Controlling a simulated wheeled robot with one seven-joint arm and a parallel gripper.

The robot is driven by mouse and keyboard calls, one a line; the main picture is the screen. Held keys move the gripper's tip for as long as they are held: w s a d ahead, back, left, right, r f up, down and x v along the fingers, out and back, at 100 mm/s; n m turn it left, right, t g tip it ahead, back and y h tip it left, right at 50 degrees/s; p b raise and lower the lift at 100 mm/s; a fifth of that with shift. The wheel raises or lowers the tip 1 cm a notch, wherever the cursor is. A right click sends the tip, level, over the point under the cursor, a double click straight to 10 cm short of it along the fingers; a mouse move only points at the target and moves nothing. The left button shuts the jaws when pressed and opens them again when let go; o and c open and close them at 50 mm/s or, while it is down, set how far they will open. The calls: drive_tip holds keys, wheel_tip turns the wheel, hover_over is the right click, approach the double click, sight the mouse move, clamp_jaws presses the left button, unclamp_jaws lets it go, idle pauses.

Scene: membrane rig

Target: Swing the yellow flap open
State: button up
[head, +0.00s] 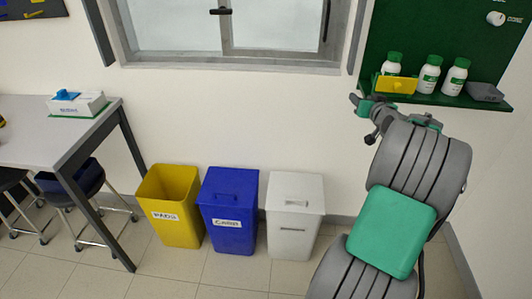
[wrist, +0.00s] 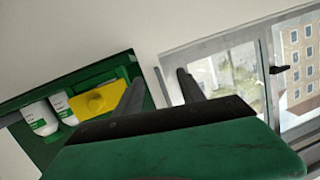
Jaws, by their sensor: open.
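The yellow flap (head: 395,84) is a small plate with a round knob, at the left end of the green shelf in the head view. It stands in front of a white bottle with a green cap. In the wrist view the flap (wrist: 98,101) and its knob show left of the fingers. My gripper (head: 360,102) is just left of and slightly below the flap in the head view. In the wrist view its two dark fingers (wrist: 158,90) are spread apart with nothing between them. The left finger overlaps the flap's right edge in that view; contact cannot be told.
White bottles (head: 429,74) and a grey box (head: 486,92) stand on the green shelf (head: 450,101). A window (head: 270,30) is to the left. Yellow (head: 175,205), blue (head: 228,210) and white (head: 294,215) bins stand below. A table (head: 50,130) is far left.

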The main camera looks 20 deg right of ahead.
drive_tip(key=a+f+n+g+y, duration=0.2)
drive_tip(key=a+y, duration=0.1)
drive_tip(key=a, duration=1.1)
drive_tip(key=a+f+n+g+y, duration=0.2)
drive_tip(key=a, duration=1.3)
drive_tip(key=s+a+f+g, duration=0.2)
drive_tip(key=s+a, duration=0.3)
drive_tip(key=a, duration=0.2)
drive_tip(key=shift+a+g+y, duration=0.3)
drive_tip(key=shift+a, duration=0.1)
